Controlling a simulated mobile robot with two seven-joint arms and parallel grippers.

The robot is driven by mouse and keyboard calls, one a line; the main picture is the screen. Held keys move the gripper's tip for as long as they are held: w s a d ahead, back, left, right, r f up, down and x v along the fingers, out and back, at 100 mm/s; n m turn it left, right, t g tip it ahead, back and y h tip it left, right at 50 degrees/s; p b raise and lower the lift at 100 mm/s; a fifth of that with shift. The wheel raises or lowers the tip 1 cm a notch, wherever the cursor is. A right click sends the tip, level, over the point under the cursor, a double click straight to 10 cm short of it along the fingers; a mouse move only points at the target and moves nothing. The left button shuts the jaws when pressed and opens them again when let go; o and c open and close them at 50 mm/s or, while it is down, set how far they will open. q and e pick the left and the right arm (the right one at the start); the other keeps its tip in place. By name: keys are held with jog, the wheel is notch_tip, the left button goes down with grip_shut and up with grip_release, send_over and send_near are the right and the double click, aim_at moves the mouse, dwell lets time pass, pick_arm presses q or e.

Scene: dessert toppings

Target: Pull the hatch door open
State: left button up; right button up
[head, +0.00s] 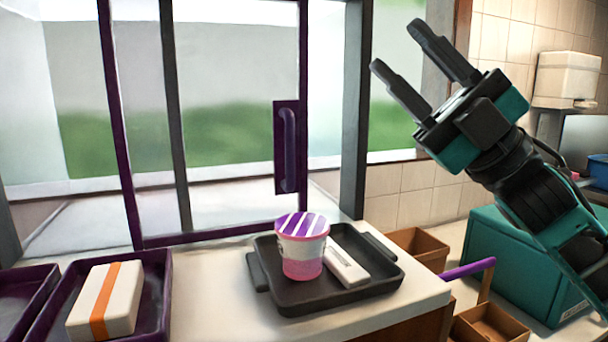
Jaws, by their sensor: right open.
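The hatch door (139,190) is a glass panel in a thin purple frame, standing above the counter at the left and centre. A dark purple handle (288,147) is on its right side. My right gripper (393,44) is open and empty, raised to the right of the door and its handle, pointing up and left, and it touches nothing. I cannot tell whether the door stands slightly ajar. My left gripper is out of view.
A dark tray (300,299) on the counter (215,300) holds a pink cup (302,250) with a striped lid and a white packet (346,268). A purple tray (156,290) holds a white box (105,300). A teal box (500,262) stands at the right.

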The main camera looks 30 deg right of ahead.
jog(key=s+a+f+n+g+y+b, duration=0.2)
jog(key=a+n+g+y, duration=0.15)
jog(key=n+g, duration=0.45)
pick_arm(q)
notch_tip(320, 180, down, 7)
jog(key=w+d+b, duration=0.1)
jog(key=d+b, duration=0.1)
jog(key=b, duration=0.5)
pick_arm(e)
jog(key=n+t+h, duration=0.5)
jog(key=t+h, duration=0.2)
jog(key=h, duration=1)
send_near(294, 153)
jog(key=shift+y, duration=0.25)
jog(key=p+x, duration=0.2)
jog(key=x, duration=0.1)
jog(key=p+x, duration=0.3)
jog(key=shift+w+r, duration=0.2)
jog(key=shift+w, duration=0.1)
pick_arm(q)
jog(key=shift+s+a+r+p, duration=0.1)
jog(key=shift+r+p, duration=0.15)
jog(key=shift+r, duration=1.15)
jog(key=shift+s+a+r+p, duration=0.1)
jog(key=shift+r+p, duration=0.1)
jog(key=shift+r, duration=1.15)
pick_arm(e)
jog(key=shift+f+x, duration=0.25)
jog(key=shift+x, duration=0.65)
jog(key=shift+c, duration=0.2)
